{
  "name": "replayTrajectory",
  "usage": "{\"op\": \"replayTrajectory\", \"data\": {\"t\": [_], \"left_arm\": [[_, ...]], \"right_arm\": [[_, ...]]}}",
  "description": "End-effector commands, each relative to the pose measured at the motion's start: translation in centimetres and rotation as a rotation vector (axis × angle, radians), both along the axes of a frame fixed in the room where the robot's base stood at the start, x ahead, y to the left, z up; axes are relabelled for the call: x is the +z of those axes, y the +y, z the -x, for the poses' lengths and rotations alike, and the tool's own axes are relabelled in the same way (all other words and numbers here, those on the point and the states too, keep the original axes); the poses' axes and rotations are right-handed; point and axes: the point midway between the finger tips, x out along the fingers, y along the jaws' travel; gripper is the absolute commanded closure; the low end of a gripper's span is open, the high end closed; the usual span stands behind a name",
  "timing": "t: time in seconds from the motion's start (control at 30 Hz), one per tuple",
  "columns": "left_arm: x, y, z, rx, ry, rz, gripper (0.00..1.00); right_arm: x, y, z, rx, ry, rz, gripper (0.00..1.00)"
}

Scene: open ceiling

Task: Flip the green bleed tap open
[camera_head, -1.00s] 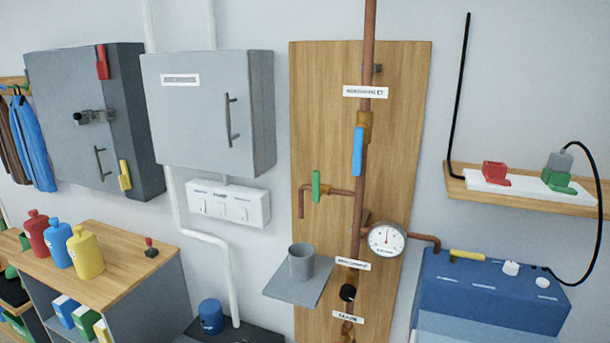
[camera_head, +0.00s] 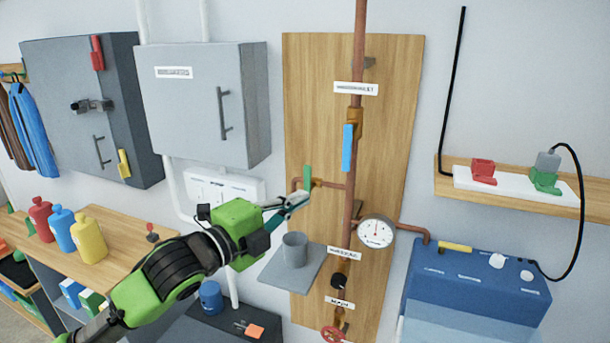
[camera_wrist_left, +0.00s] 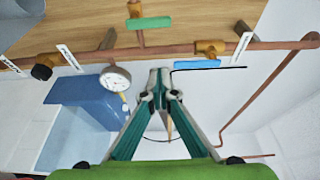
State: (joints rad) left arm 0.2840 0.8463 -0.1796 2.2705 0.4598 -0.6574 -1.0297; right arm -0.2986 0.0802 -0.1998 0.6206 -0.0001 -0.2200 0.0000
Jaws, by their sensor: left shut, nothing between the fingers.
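The green bleed tap handle (camera_head: 307,178) stands upright across a short copper side pipe (camera_head: 330,184) on the wooden board. It also shows in the wrist view as a green bar (camera_wrist_left: 150,23) at the top. My left gripper (camera_head: 301,198) is just below the handle in the head view, its teal fingers shut and empty. In the wrist view its fingertips (camera_wrist_left: 159,78) meet below the tap in the picture, apart from the handle. Whether they touch the handle is hard to tell in the head view. My right gripper is not in view.
A grey cup (camera_head: 294,246) stands on a small grey shelf (camera_head: 285,272) below the tap. A blue lever (camera_head: 348,147) and a pressure gauge (camera_head: 376,231) sit along the main pipe to the right. A grey cabinet (camera_head: 200,105) hangs to the left.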

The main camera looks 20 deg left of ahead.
Motion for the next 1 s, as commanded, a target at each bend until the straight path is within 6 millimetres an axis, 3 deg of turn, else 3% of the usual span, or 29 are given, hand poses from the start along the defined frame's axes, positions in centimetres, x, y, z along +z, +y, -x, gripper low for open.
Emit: {"op": "replayTrajectory", "data": {"t": [0.47, 0.63, 0.97, 1.0], "left_arm": [[0.6, -0.3, -0.4, -0.004, -0.011, -0.006, 1.00], [0.9, -1.3, -2.7, -0.006, -0.011, -0.003, 1.00], [0.9, -3.8, -9.2, -0.005, -0.009, -0.004, 1.00], [0.8, -3.4, -9.5, -0.001, -0.008, -0.010, 1.00]], "right_arm": [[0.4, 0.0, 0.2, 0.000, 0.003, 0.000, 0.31], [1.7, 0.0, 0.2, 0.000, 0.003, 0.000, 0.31], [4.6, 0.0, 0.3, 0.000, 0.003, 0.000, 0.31], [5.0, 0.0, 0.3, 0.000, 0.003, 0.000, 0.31]]}}
